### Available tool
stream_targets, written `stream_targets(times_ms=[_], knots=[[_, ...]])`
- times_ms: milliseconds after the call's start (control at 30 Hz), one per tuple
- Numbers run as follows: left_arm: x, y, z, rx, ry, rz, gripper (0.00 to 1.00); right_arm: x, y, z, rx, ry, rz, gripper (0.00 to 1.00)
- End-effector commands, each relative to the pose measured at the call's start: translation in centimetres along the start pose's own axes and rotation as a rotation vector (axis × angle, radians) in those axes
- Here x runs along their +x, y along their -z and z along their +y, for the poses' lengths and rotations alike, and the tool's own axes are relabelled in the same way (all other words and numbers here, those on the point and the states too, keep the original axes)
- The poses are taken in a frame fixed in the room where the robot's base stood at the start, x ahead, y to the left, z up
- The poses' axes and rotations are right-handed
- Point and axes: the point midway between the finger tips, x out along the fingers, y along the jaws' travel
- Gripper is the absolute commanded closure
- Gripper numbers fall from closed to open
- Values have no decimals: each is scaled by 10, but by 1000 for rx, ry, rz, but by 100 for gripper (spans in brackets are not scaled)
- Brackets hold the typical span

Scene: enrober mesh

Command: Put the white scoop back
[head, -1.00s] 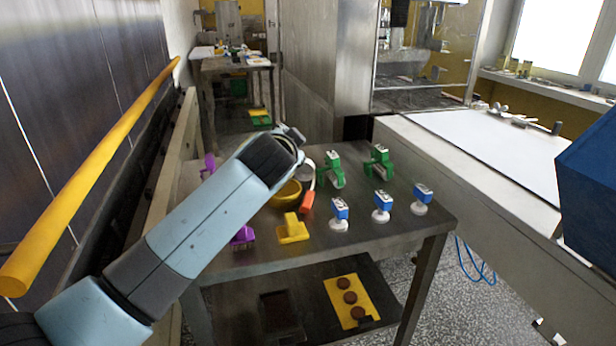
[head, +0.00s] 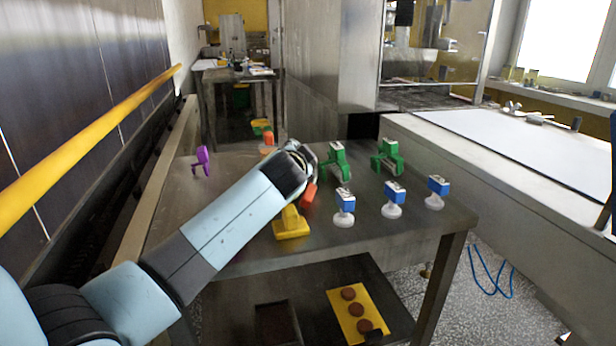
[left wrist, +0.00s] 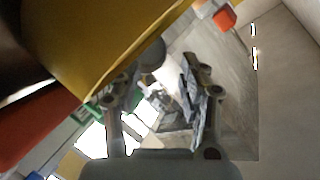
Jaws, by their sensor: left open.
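I cannot make out the white scoop for certain in either view. A pale rim beside an orange handle (head: 308,195) shows past my left wrist on the steel table (head: 400,238), mostly hidden. My left arm reaches across the table, and its gripper is hidden behind the wrist in the head view. In the left wrist view my left gripper (left wrist: 172,66) is open, its two fingers apart with nothing seen between them. A large yellow surface (left wrist: 110,40) lies close to the fingers, and a red-orange piece (left wrist: 30,140) shows at lower left. My right gripper is not in view.
A yellow tool (head: 290,227) stands right beside my forearm. Blue-and-white tools (head: 393,198) and green tools (head: 386,157) fill the right part of the table. A purple tool (head: 202,160) is at the back left. A yellow rail (head: 100,132) runs along the left wall.

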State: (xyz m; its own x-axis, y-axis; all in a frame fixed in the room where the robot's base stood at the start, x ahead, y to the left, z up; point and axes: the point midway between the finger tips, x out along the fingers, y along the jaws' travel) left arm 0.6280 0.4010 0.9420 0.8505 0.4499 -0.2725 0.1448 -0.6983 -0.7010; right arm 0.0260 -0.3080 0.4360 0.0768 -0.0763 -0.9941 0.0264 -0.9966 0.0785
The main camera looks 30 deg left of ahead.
Motion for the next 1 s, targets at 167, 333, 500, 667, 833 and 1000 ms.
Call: stream_targets(times_ms=[167,333,500,667,833,1000], knots=[[26,-1,2,1,0,-1,58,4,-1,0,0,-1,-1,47],[32,-1,1,0,0,0,58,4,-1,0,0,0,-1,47],[31,-1,1,0,0,0,63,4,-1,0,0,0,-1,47],[31,-1,2,0,0,0,84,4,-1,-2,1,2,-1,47],[31,-2,2,0,-1,-1,100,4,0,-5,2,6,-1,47],[31,-2,3,0,-2,-3,100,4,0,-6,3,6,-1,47]])
